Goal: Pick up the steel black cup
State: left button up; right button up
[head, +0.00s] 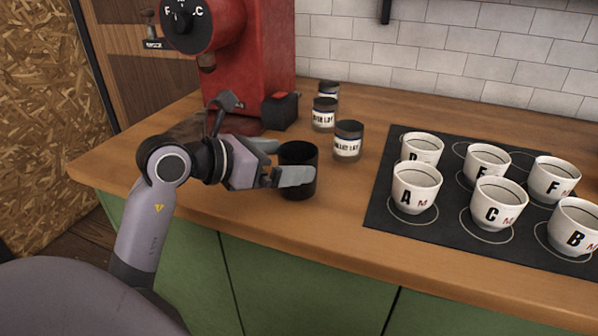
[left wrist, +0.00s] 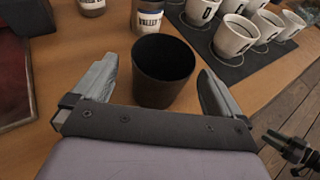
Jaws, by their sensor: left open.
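The black cup (head: 298,157) stands upright on the wooden counter, near its front edge. In the left wrist view the black cup (left wrist: 162,75) is empty inside and sits between the two fingers. My left gripper (head: 280,162) reaches in from the left, with one finger in front of the cup and the other behind it. In the left wrist view my left gripper (left wrist: 158,75) is open, with a gap beside the cup on both sides. The near finger hides part of the cup in the head view.
A red grinder (head: 248,60) stands behind the arm. Labelled jars (head: 348,142) stand behind the cup. To the right, a dark mat (head: 385,205) holds several white lettered cups (head: 415,188). Counter between cup and mat is clear.

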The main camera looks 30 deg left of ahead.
pick_arm(q)
jog(key=shift+x, duration=1.75)
jog(key=shift+d, duration=0.1)
jog(key=c, duration=1)
jog(key=shift+c, duration=0.2)
